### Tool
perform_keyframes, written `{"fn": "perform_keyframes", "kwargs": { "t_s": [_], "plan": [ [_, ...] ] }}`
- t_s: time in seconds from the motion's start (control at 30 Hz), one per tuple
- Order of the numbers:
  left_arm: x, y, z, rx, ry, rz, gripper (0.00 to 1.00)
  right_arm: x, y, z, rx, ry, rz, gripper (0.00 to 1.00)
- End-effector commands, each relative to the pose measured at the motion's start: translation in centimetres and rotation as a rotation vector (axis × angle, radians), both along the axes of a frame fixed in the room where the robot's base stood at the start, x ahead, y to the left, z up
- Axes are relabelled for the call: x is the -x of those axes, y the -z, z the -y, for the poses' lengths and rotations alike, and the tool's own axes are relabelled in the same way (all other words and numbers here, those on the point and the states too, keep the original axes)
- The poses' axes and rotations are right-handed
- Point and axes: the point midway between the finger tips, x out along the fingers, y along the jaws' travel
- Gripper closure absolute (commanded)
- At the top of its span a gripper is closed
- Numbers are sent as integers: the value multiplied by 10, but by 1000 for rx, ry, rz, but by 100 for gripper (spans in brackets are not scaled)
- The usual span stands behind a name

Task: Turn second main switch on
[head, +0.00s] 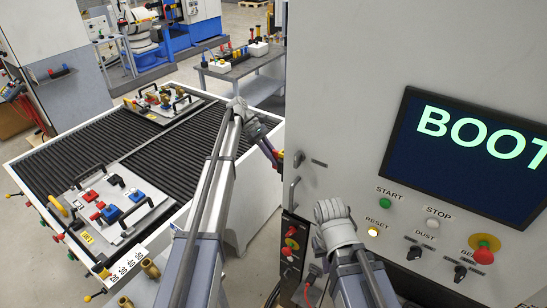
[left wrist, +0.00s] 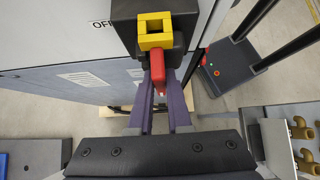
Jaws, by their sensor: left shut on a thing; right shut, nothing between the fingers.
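A main switch has a black housing (left wrist: 153,40), a yellow block (left wrist: 154,28) and a red handle (left wrist: 158,68) in the left wrist view. My left gripper (left wrist: 159,95) is shut on the red handle, with one purple finger on each side. The handle points from the yellow block toward my gripper. A partly cut-off "OFF" label (left wrist: 102,23) is left of the housing. In the head view my left gripper (head: 271,154) is at the cabinet's left edge, where little of the switch shows. My right gripper (head: 312,278) is shut and empty near the cabinet's lower front.
The grey cabinet (head: 345,120) carries a BOOT screen (head: 470,150), several buttons and a red emergency knob (head: 484,248). A black panel with a red-yellow knob (head: 291,243) is beside my right gripper. A ribbed table (head: 110,150) with fixture plates stands at left.

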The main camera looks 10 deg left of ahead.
Motion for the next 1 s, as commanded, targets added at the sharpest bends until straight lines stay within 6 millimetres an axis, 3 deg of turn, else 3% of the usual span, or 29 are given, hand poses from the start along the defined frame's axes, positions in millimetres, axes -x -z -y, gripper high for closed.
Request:
{"fn": "perform_keyframes", "kwargs": {
  "t_s": [0.03, 0.07, 0.3, 0.67, 1.0],
  "plan": [
    [2, 1, 0, -5, 1, -4, 100, 0, 0, 0, 0, 0, 0, 100],
    [2, 1, 0, -5, 1, -4, 80, 0, 0, 0, 0, 0, 0, 100],
    [1, 0, 0, -2, 1, -2, 54, 0, 0, 0, 0, 0, 0, 100],
    [-1, -4, -2, 0, 0, 0, 54, 0, -4, 0, 0, 1, 0, 100],
    [-13, -36, -29, 0, -1, -1, 54, 0, -36, 0, 0, 12, 0, 100]
  ]
}}
